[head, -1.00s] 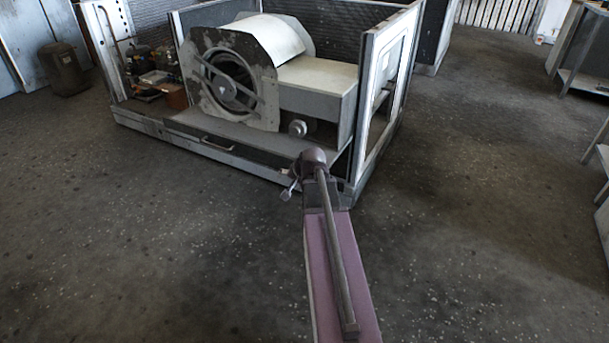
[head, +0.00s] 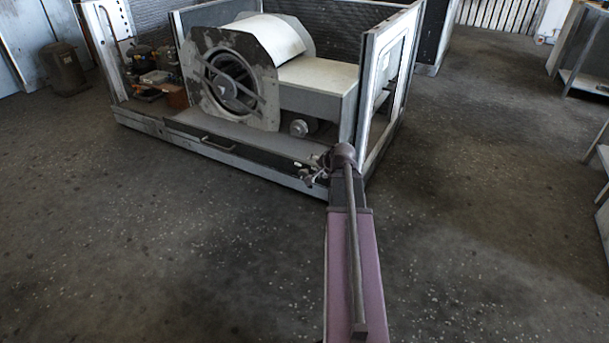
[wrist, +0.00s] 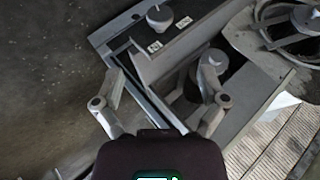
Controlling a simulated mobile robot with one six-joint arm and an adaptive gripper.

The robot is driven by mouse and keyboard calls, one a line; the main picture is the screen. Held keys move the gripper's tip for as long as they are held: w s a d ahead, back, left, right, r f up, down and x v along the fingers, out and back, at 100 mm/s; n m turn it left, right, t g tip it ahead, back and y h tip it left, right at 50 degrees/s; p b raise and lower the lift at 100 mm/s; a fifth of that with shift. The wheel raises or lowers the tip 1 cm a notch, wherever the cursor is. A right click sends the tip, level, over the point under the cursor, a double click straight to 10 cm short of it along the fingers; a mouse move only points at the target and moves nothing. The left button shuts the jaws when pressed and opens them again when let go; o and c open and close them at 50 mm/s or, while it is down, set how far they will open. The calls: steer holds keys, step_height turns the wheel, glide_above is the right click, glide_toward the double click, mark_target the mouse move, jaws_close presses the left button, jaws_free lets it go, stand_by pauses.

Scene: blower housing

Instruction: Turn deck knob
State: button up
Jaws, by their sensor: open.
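A round grey knob (wrist: 159,17) stands on a narrow deck panel (wrist: 185,48) at the top of the wrist view, with two small white labels beside it. My gripper (wrist: 148,88) is open, with nothing between its fingers. Its fingers are apart from the knob, which lies beyond them in the picture. In the head view my gripper (head: 313,178) is by the front edge of the blower housing, near its right corner. I cannot make out the knob clearly in the head view.
The blower (head: 232,82) with its round inlet stands inside the housing (head: 150,122). A round motor-like part (head: 299,128) sits right of it. The framed right side panel (head: 385,85) rises close to my arm. The floor (head: 130,240) in front is clear.

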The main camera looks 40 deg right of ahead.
mark_target(306, 173)
steer(key=b+x, duration=0.9)
steer(key=x, duration=0.4)
steer(key=shift+w+f+b, duration=0.25)
steer(key=shift+b, duration=0.05)
steer(key=c, duration=1.1)
steer(key=shift+c, duration=0.2)
